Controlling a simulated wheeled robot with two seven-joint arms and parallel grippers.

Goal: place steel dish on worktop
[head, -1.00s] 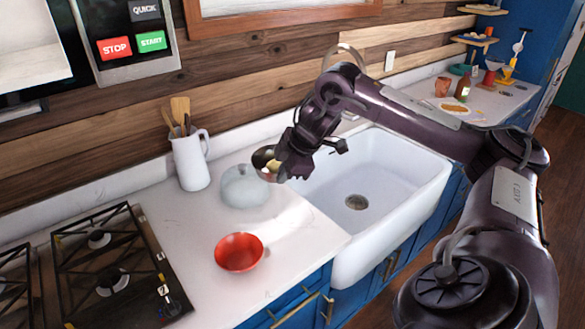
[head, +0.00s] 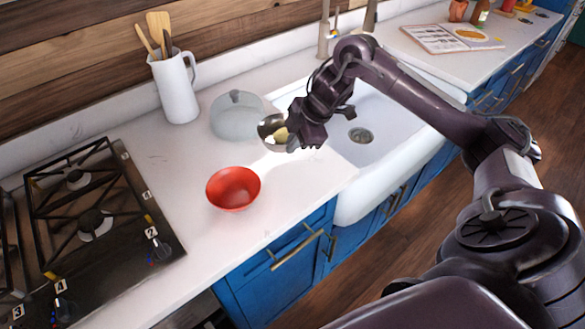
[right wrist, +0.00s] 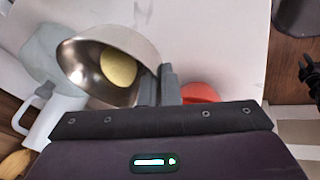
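The steel dish (head: 269,131) is a shiny metal bowl with a yellow round thing (right wrist: 118,67) inside. My right gripper (head: 288,137) is shut on the dish's rim and holds it, tilted, in the air over the worktop near the sink's left edge. In the right wrist view the dish (right wrist: 88,78) sits at the fingers (right wrist: 160,86), its rim between them. The white worktop (head: 165,228) runs between the stove and the sink.
A red bowl (head: 233,188) stands on the worktop in front of the dish. A pale lidded pot (head: 232,118) is behind it, and a white jug (head: 177,90) with wooden utensils farther left. The sink (head: 385,125) is right, the stove (head: 85,215) left. Worktop left of the red bowl is clear.

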